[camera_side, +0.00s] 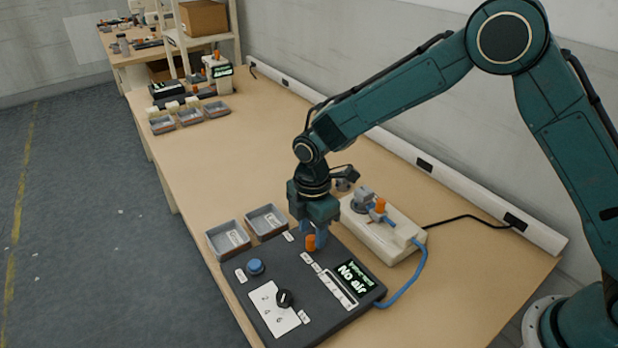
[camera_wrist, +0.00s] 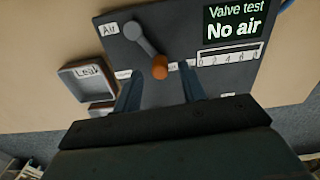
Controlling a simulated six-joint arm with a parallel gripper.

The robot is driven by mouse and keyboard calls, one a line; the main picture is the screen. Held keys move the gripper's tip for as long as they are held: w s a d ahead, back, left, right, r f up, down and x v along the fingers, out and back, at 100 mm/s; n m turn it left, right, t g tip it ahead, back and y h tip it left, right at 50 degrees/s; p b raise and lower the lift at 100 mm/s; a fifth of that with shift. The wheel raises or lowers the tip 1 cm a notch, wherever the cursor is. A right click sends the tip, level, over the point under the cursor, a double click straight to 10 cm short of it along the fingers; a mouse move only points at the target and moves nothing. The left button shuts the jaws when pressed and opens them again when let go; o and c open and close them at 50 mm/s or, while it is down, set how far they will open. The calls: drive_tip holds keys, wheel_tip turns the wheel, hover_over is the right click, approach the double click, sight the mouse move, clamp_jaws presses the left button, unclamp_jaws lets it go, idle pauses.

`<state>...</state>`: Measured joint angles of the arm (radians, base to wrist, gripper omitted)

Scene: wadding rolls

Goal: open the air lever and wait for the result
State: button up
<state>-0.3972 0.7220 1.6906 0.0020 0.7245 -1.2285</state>
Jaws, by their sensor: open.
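The air lever (camera_wrist: 146,42) is a grey arm with an orange knob (camera_wrist: 160,68), mounted on the dark panel (camera_wrist: 165,15) beside an "Air" label. The orange knob also shows in the side view (camera_side: 310,243), just below my fingers. My gripper (camera_side: 312,236) is open, pointing down. In the wrist view, its blue fingers stand apart on either side of the orange knob; I cannot tell whether they touch it. The panel's display (camera_wrist: 234,22) reads "Valve test" and "No air". A scale strip (camera_wrist: 231,55) lies below it.
The panel also carries a blue button (camera_side: 256,266) and a black dial (camera_side: 285,298). A cream fixture (camera_side: 372,237) with a valve stands behind, joined by a blue hose (camera_side: 413,283). Two grey trays (camera_side: 228,240) sit beside the panel.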

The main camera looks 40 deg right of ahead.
drive_tip(key=shift+f, duration=1.05)
clamp_jaws()
